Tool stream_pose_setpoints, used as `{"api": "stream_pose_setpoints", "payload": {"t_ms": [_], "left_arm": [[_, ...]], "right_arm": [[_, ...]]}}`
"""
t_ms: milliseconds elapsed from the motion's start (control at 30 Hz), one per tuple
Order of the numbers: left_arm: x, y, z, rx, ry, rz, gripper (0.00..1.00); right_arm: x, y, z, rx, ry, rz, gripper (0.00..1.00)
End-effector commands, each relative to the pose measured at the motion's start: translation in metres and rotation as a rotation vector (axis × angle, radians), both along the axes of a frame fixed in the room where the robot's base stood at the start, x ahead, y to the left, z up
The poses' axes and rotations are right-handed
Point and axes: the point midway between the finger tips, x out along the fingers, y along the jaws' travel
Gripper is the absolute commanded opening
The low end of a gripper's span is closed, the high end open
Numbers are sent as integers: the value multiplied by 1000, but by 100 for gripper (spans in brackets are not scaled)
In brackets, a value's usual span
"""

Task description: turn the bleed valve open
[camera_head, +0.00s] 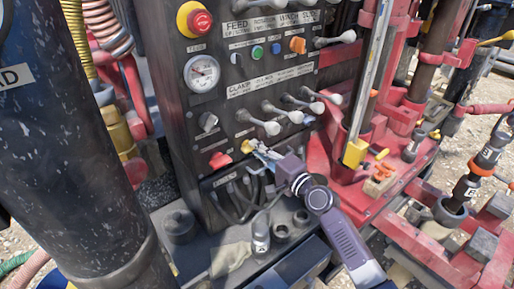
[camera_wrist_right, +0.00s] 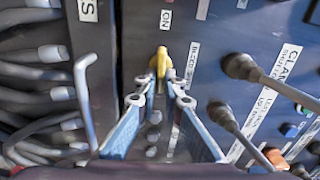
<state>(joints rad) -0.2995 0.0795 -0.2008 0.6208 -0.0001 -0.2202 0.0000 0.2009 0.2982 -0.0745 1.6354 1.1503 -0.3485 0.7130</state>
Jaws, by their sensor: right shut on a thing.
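The bleed valve has a small yellow handle (camera_head: 246,146) on the lower part of the dark control panel. In the right wrist view the yellow handle (camera_wrist_right: 162,62) stands beside a label that seems to read "BLEED". My right gripper (camera_head: 259,152) reaches in from the lower right, and its fingertips are at the handle. In the wrist view the two blue fingers of the right gripper (camera_wrist_right: 160,84) lie either side of the handle's near end and are shut on it. The fingertips hide part of the handle. My left gripper is not in view.
A red knob (camera_head: 220,160) sits just left of the valve. Grey-tipped levers (camera_head: 262,124) stick out above it. Dark hoses (camera_head: 240,198) hang below, over a ledge with cups. A dark cylinder (camera_head: 75,150) stands close on the left, and red rig frames (camera_head: 400,190) on the right.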

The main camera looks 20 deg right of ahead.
Motion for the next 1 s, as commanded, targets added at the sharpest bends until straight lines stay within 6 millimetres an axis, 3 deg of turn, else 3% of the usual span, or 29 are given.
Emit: {"api": "stream_pose_setpoints", "payload": {"t_ms": [567, 600, 733, 1000], "left_arm": [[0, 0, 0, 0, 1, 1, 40], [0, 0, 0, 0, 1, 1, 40], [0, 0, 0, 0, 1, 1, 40], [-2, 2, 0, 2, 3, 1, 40]], "right_arm": [[0, -1, -2, 30, 13, -1, 0], [0, -1, -2, 29, 14, -1, 10], [0, -1, -2, 29, 13, -1, 24], [0, -1, -1, 30, 12, 0, 25]]}}
